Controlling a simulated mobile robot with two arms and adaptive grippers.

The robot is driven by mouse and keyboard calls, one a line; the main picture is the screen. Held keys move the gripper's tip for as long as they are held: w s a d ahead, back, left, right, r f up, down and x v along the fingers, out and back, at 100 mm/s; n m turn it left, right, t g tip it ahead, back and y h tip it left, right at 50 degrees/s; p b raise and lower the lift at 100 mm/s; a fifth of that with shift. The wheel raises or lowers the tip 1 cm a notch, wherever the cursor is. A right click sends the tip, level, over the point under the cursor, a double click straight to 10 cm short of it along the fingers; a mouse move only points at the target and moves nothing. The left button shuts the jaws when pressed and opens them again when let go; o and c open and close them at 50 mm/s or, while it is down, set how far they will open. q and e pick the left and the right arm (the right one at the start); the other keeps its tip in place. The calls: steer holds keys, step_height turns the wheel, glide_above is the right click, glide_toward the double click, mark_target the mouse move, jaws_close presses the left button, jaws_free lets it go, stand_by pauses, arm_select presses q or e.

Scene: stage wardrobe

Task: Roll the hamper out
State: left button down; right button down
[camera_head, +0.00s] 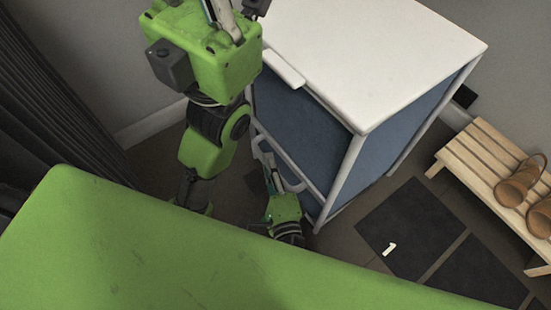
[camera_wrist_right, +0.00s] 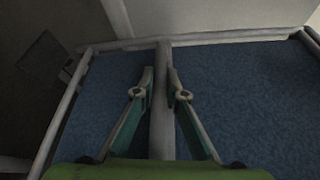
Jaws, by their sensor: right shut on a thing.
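The hamper has a white flat lid (camera_head: 370,50), blue fabric sides (camera_head: 310,135) and a pale tubular frame. It stands upright on the floor in the upper middle of the head view. My right gripper (camera_head: 270,162) is low at its near left side. In the right wrist view the two fingers (camera_wrist_right: 160,88) are shut on a pale frame bar (camera_wrist_right: 162,115), with blue fabric (camera_wrist_right: 240,90) on both sides. My left gripper (camera_head: 240,10) is raised at the top of the head view, beside the lid; its fingertips are cut off. The hamper's wheels are not visible.
A slatted wooden bench (camera_head: 480,160) with brown shoes (camera_head: 520,183) stands at the right. Dark floor mats (camera_head: 410,230), one marked with a white 1, lie in front of it. A dark curtain (camera_head: 60,110) and grey wall (camera_head: 90,60) are at the left.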

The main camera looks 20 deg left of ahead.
steer(key=shift+s+a+f, duration=0.1)
steer(key=shift+s+a, duration=0.05)
steer(key=shift+s, duration=0.1)
steer(key=c, duration=2)
jaws_free()
steer(key=shift+c, duration=0.2)
steer(key=v, duration=1.2)
